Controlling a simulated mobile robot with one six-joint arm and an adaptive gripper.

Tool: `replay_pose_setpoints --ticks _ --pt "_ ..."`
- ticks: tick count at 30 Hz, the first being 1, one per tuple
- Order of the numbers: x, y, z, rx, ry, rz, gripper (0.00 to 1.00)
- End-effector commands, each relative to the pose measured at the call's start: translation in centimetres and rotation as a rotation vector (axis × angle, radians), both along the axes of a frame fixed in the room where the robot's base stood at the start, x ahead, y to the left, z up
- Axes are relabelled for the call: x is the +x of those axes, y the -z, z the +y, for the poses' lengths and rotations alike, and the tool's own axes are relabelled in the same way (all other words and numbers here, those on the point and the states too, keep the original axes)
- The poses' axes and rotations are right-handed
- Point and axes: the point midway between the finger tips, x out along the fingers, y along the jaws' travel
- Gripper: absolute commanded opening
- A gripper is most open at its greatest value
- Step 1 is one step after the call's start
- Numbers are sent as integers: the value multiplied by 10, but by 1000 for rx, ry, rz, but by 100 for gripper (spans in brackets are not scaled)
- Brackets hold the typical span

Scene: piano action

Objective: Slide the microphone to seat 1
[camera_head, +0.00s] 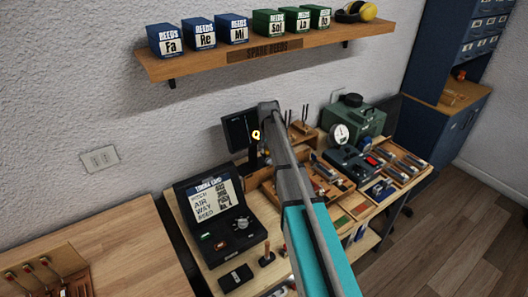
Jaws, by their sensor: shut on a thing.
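My arm reaches away over the workbench, and its grey end bends down near the wall. My gripper (254,161) is the small dark part below the yellow ring, partly hidden by my arm. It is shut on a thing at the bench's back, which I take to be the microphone. The microphone's shape is too small and covered to make out. I cannot make out a mark for seat 1.
An open black case (233,241) stands left of my arm on the bench. Wooden trays (335,190) of parts, a grey device (347,165) and a green machine (362,120) crowd the right. A dark panel (236,133) stands behind my gripper. A shelf (205,62) with reed boxes hangs above.

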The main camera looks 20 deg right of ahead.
Motion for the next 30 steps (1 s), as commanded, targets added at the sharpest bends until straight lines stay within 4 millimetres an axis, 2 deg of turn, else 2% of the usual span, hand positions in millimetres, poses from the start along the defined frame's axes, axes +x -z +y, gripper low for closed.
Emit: replay_pose_setpoints --ticks 3,4,9,22,30 --pt "0 0 0 0 0 0 0" --pt "0 0 0 0 0 0 39" --pt "0 0 0 0 0 0 68" --pt "-1 0 1 0 0 0 68" --pt "-6 0 15 0 -1 0 68"
